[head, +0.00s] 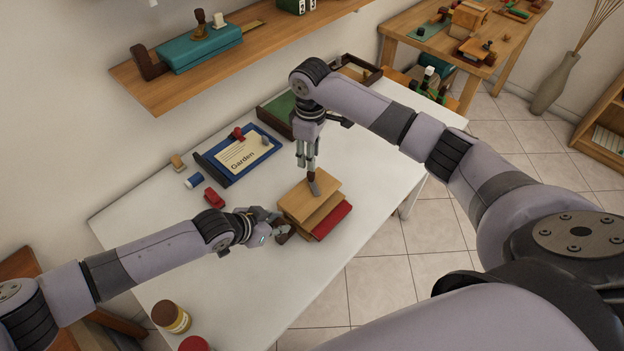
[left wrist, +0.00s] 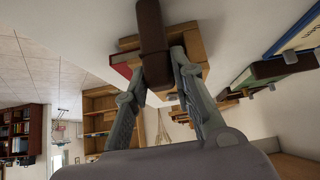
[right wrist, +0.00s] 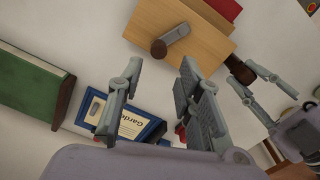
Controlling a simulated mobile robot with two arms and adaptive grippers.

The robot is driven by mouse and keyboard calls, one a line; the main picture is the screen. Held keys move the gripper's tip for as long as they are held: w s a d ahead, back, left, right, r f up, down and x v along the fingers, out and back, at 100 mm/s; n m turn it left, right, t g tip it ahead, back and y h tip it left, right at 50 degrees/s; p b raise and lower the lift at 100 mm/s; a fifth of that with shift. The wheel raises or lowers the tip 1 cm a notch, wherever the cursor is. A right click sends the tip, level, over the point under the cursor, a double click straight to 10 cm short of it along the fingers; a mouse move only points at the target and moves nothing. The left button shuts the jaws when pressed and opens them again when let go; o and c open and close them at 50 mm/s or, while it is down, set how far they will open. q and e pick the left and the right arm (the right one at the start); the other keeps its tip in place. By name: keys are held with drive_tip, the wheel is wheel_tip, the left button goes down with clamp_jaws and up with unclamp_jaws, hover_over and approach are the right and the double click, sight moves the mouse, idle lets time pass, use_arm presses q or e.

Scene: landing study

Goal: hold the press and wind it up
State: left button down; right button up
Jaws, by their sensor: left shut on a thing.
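The press (head: 312,203) stands on the white table, two light wood boards with a red layer low between them. A grey crank with a brown knob (right wrist: 158,49) lies on its top board. My left gripper (head: 279,228) is shut on a dark brown handle (left wrist: 152,42) at the press's near left side. My right gripper (head: 308,165) points down just above the press. In the right wrist view its fingers are apart and empty, with the knob beyond the tips.
Behind the press lie a blue "Garden" board (head: 242,153), a red clip (head: 214,198) and a blue spool (head: 194,181). A jar (head: 171,316) stands at the table's near edge. A wall shelf (head: 240,50) hangs above.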

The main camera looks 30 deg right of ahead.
sight(311, 173)
drive_tip(key=shift+f, duration=3.45)
drive_tip(key=shift+c, duration=0.4)
clamp_jaws()
